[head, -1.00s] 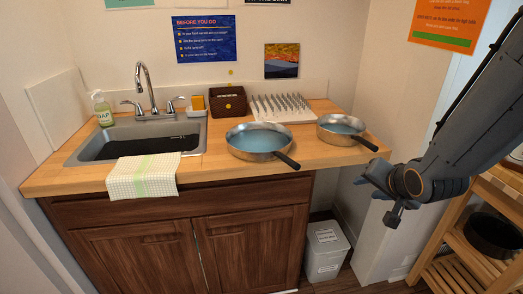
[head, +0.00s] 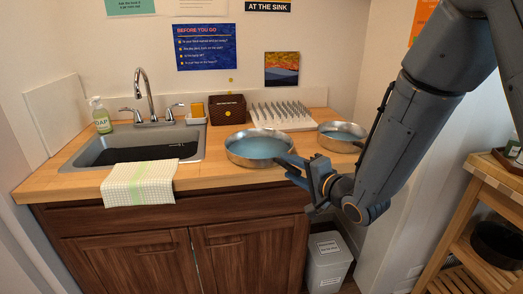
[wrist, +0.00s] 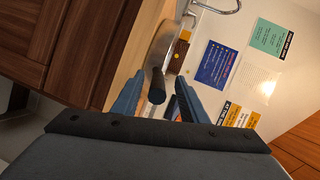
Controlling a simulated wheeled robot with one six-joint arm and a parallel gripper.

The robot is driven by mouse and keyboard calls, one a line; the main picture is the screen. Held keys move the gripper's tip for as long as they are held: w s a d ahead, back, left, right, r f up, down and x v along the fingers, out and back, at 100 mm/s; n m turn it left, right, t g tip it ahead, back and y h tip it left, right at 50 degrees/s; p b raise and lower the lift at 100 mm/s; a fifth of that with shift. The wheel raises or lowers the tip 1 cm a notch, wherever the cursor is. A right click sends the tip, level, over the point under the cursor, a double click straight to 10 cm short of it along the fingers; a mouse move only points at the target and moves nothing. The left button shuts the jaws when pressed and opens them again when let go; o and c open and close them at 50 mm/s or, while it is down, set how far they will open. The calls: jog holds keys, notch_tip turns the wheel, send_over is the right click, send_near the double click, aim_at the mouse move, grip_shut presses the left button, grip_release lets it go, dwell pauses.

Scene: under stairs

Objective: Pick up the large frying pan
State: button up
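The large frying pan (head: 258,149), silver with a blue-looking inside, sits on the wooden counter right of the sink. Its black handle points toward the counter's front edge. My gripper (head: 300,176) is at that edge, by the handle's end. In the wrist view my gripper (wrist: 160,98) is open, and the black handle (wrist: 157,88) shows between its two fingers, with no visible grip. The pan's side (wrist: 160,48) shows beyond the handle. A smaller frying pan (head: 341,136) stands to the right, partly hidden by my arm.
A spiked white drying rack (head: 283,115) and a brown basket (head: 228,109) stand behind the pan. The sink (head: 130,149), with a towel (head: 139,181) over its front, is left. A white bin (head: 327,262) stands below; a wooden shelf unit (head: 470,215) is at right.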

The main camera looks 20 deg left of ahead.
aim_at(285, 164)
jog(key=shift+p+x, duration=0.35)
jog(key=shift+x, duration=1.4)
jog(key=shift+f, duration=0.15)
grip_shut()
jog(key=shift+w, duration=0.1)
